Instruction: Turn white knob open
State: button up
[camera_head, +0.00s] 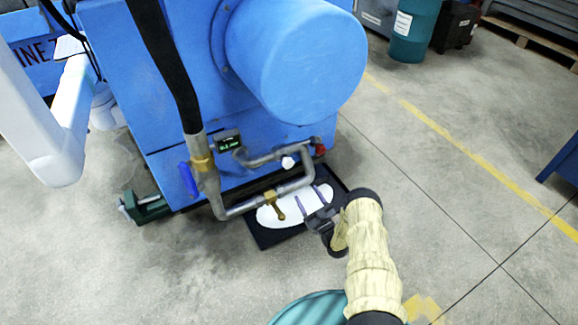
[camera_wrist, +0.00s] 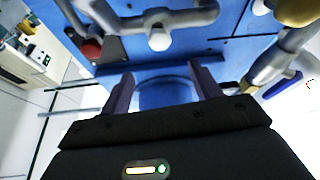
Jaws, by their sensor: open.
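The white knob (camera_head: 288,162) is small and round and sits on the grey pipework low on the front of the blue machine. In the wrist view the white knob (camera_wrist: 159,40) hangs below a grey pipe, near the top middle. My gripper (camera_head: 309,195) is open and empty, below and to the right of the knob in the head view. In the wrist view the two fingers of my gripper (camera_wrist: 160,76) are spread apart. The knob lies beyond their tips, roughly centred between them, with no contact visible.
A red fitting (camera_head: 320,150) sits right of the knob. A looping grey pipe (camera_head: 262,206) with a brass valve (camera_head: 274,203) lies left of my fingers. A black tray (camera_head: 267,238) with a white surface is below. A blue handle (camera_head: 188,178) is further left. Open floor lies right.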

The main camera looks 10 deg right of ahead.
aim_at(290, 166)
jog(key=b+x, duration=0.6)
jog(key=x, duration=0.8)
jog(key=shift+w+a+r, duration=0.1)
jog(key=shift+w+r, duration=0.05)
jog(key=shift+w, duration=0.2)
jog(key=c, duration=1)
